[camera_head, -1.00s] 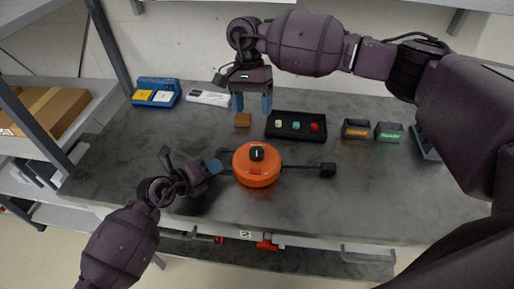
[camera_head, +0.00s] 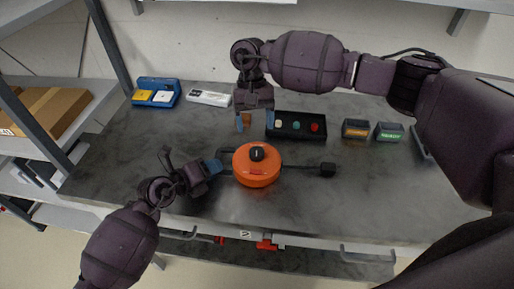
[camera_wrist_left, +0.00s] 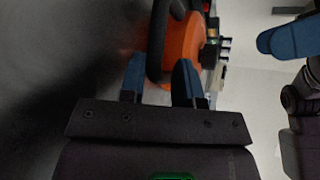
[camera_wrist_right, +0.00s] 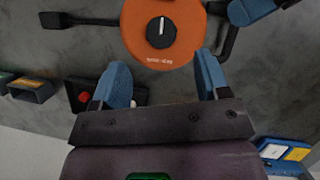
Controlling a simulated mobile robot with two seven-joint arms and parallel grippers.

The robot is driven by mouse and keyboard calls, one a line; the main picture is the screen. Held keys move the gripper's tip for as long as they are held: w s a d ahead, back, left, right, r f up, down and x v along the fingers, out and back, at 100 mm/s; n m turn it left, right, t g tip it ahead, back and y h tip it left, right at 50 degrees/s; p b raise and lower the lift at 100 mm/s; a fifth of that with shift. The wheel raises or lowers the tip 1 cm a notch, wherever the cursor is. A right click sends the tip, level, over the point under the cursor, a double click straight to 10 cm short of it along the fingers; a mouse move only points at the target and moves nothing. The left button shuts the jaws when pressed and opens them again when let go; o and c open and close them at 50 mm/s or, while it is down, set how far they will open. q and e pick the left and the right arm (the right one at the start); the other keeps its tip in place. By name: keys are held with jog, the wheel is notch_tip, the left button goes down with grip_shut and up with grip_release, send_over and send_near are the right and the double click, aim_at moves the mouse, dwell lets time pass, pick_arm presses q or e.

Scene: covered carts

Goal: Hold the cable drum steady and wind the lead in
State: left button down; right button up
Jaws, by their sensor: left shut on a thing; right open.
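An orange cable drum (camera_head: 257,172) with a black knob (camera_head: 257,153) on top sits on the grey table. A thin black lead (camera_head: 302,168) runs right from it to a black block-like end (camera_head: 328,169). My left gripper (camera_head: 216,167) is shut on the black handle frame at the drum's left side; the left wrist view shows the handle (camera_wrist_left: 157,55) between its blue fingers. My right gripper (camera_head: 255,122), fingers apart and pointing down, is behind the drum. In the right wrist view the drum (camera_wrist_right: 181,50) lies beyond its fingertips, apart from them.
Two labelled bins (camera_head: 356,129) stand further right. A blue case (camera_head: 157,103) is at the back left. The table's front right is clear.

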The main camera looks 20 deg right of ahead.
aim_at(257, 151)
pick_arm(q)
jog(key=shift+s+f, duration=0.1)
jog(key=shift+f, duration=0.1)
pick_arm(e)
jog(key=x, duration=0.7)
jog(key=shift+s+f, duration=0.1)
jog(key=shift+f, duration=0.2)
jog(key=shift+c, duration=0.5)
jog(key=c, duration=0.8)
jog(key=shift+c, duration=0.2)
